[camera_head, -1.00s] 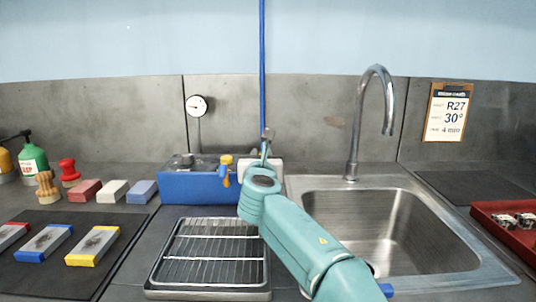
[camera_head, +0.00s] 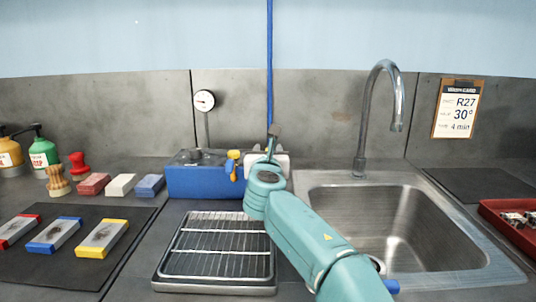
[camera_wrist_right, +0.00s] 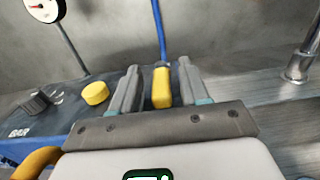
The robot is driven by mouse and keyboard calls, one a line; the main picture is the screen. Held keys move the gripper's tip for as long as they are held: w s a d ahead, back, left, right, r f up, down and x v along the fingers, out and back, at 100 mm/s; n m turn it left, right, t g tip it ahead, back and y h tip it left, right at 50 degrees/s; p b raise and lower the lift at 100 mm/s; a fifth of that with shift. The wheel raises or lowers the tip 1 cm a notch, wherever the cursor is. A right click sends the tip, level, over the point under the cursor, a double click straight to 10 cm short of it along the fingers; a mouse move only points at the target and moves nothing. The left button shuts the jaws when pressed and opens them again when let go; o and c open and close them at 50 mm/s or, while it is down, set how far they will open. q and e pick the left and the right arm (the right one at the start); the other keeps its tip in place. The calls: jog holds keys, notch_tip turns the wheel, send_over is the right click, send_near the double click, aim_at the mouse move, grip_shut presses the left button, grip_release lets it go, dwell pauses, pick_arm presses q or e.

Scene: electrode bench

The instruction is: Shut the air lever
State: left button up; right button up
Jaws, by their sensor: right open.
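A yellow lever (camera_wrist_right: 161,88) stands at the foot of the blue air line (camera_wrist_right: 158,28) in the right wrist view. My right gripper (camera_wrist_right: 158,82) is open, with one grey finger on each side of the lever. I cannot tell whether either finger touches it. In the head view my right gripper (camera_head: 271,145) is just right of the blue box (camera_head: 205,182), and the arm hides the lever there. My left gripper is not in view.
The box carries a yellow knob (camera_head: 233,155) and a yellow curved piece (camera_head: 236,172). A gauge (camera_head: 205,100) stands behind it. A wire rack tray (camera_head: 215,287) lies in front. The sink (camera_head: 310,190) and tall faucet (camera_head: 361,120) are to the right.

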jog(key=s+b, duration=0.1)
jog(key=s, duration=0.4)
jog(key=s+a+b, duration=0.1)
jog(key=s+b, duration=0.1)
jog(key=s, duration=0.3)
jog(key=s+b, duration=0.2)
jog(key=s, duration=0.3)
jog(key=shift+a+r, duration=0.1)
jog(key=shift+a, duration=0.1)
jog(key=shift+s, duration=0.65)
